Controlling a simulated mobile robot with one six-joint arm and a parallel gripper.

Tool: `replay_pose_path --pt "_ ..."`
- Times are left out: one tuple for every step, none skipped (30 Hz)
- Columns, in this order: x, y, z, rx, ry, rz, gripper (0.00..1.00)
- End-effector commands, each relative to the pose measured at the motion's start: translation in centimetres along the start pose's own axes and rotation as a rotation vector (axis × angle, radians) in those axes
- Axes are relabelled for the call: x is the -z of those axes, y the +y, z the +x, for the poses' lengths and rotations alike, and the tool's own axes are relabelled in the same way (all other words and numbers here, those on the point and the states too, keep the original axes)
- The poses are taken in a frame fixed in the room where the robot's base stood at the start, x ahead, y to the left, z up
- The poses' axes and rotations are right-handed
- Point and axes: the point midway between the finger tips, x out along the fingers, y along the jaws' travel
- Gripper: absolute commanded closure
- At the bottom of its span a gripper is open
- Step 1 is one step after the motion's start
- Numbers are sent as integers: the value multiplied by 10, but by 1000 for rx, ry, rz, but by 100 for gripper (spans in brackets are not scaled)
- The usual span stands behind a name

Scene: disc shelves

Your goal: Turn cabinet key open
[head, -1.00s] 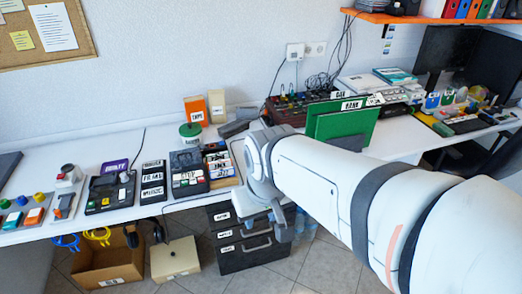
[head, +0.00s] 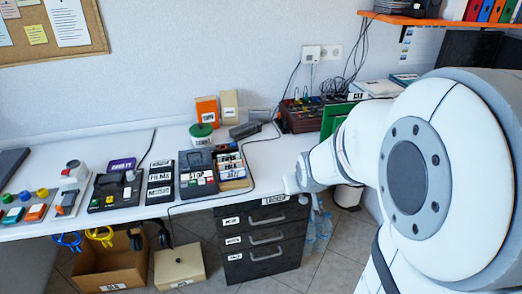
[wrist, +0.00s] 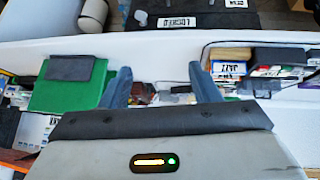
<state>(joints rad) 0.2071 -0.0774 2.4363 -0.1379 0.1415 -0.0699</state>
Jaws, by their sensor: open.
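The dark cabinet (head: 262,243) stands under the desk, with several labelled drawers and pale handles. In the wrist view, which appears upside down, its dark front (wrist: 213,22) is at the top. A white label there seems to read LOCKED (wrist: 178,22). A small pale metallic piece, likely the key (wrist: 141,16), sits beside the label; its angle is unclear. My gripper (wrist: 162,84) is open and empty, its two blue-grey fingers apart over the desk. The cabinet front lies beyond the fingertips, not touching them. In the head view my arm hides most of the gripper.
The white desk (head: 125,223) has its front edge above the cabinet. Disc cases (head: 231,168) and a dark button box (head: 197,173) stand near that edge. A green panel (wrist: 63,85) is at the left in the wrist view. A cardboard box (head: 112,264) stands on the floor.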

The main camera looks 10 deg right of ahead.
Motion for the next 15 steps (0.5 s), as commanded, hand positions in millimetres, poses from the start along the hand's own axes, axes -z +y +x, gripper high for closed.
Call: replay_pose_path --pt "-6 8 43 -13 45 -3 44" --pt "-4 14 60 -25 80 -3 44" --pt "-2 16 81 -9 131 -12 44" --pt "-1 19 98 -5 167 -17 44" --pt "-1 23 114 -5 203 -21 44" --pt "-2 28 134 -3 254 -26 44" --pt "-3 32 149 -1 290 -29 44" --pt "-5 35 164 4 327 -31 44" --pt "-8 38 182 11 377 -31 44" --pt "-12 41 196 18 415 -31 44" --pt "-15 43 209 25 454 -29 44" --pt "-22 46 225 37 505 -26 44" --pt "-27 48 237 45 543 -20 44" --pt "-32 50 247 55 580 -15 44" --pt "-40 52 260 67 631 -6 44"
